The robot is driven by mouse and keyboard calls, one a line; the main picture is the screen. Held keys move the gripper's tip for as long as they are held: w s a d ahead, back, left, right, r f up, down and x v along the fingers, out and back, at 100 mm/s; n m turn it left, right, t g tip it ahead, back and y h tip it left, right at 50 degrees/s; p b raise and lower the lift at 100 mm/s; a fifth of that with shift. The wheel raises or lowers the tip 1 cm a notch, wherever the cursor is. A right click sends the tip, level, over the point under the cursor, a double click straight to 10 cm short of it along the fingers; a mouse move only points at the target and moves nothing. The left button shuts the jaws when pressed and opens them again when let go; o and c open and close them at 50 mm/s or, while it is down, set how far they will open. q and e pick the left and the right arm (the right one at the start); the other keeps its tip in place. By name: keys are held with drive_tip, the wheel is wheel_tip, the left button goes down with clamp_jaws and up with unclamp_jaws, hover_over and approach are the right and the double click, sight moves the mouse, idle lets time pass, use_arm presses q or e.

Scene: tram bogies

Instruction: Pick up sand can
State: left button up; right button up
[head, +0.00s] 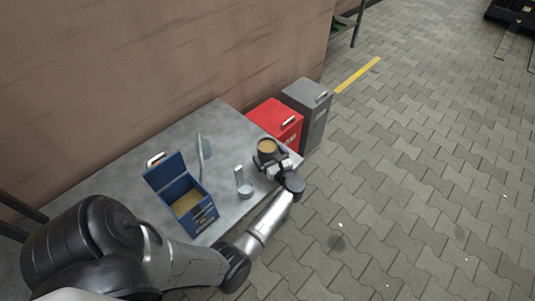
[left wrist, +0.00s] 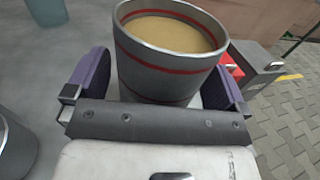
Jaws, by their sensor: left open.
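The sand can (head: 267,146) is a grey metal can with red bands and tan sand inside, at the table's right end in the head view. It fills the upper middle of the left wrist view (left wrist: 170,58). My left gripper (head: 268,160) is open, with its two dark purple finger pads on either side of the can. In the left wrist view the pads of the gripper (left wrist: 163,85) stand to the left and right of the can's lower part. I cannot tell whether they touch it. The can stands upright. My right gripper is not in view.
A grey table (head: 150,165) runs along the wall. It holds an open blue box (head: 200,215) with sand-coloured contents and a small grey cup-like item (head: 245,191). A red bin (head: 275,119) and a grey bin (head: 312,112) stand beyond its right end. The paved floor is open.

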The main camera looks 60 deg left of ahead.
sight(269, 150)
use_arm(q)
drive_tip(key=c, duration=0.9)
drive_tip(key=shift+r, duration=0.1)
drive_tip(key=shift+r+p, duration=0.65)
drive_tip(key=shift+r, duration=0.75)
drive_tip(key=shift+r+p, duration=1)
drive_tip(key=shift+r, duration=2.4)
drive_tip(key=shift+r, duration=0.1)
